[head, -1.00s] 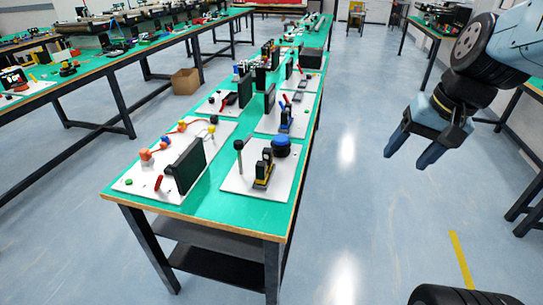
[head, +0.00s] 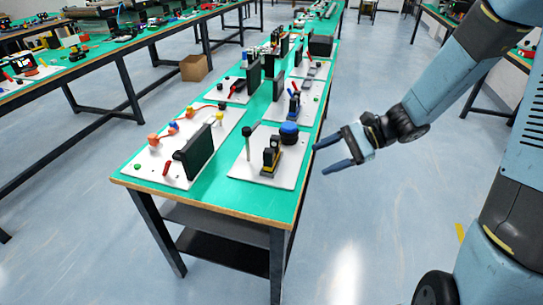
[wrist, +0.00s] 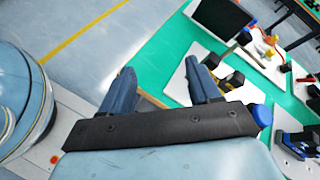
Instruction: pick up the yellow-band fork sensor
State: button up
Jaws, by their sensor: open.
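The yellow-band fork sensor (head: 271,155) is a black upright part with a yellow band low down, standing on a white board (head: 240,168) near the front right of the green table. In the wrist view the sensor (wrist: 234,79) is partly hidden behind the right finger. My gripper (head: 321,159) is open and empty, right of the board and past the table's right edge, its blue fingers pointing left toward the sensor. It is apart from the sensor.
On the same board stand a blue-capped round part (head: 289,133) and a dark post (head: 247,143). A similar blue-marked part (head: 294,106) stands on the board behind. A black panel (head: 194,152) stands on the left board. The floor right of the table is clear.

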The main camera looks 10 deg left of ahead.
aim_at(272, 154)
jog(key=w+a+f+m+t+y, duration=0.1)
jog(key=w+f+m+y, duration=0.1)
jog(key=f+m, duration=0.1)
jog(key=w+a+f+m+t+y, duration=0.2)
jog(key=w+f+m, duration=0.1)
jog(key=w+a+f+m+t+y, duration=0.1)
jog(key=w+a+f+m+y, duration=0.1)
jog(key=f+m, duration=0.1)
jog(key=shift+w+a+f+m+t, duration=0.2)
jog(key=shift+w+f+m+t, duration=0.15)
jog(key=shift+m, duration=0.25)
jog(key=a, duration=0.4)
jog(key=w+a, duration=0.1)
jog(key=a, duration=0.8)
jog(key=shift+w+a+f, duration=0.15)
jog(key=shift+a+f, duration=0.05)
jog(key=shift+a, duration=0.15)
jog(key=shift+c, duration=0.4)
grip_shut()
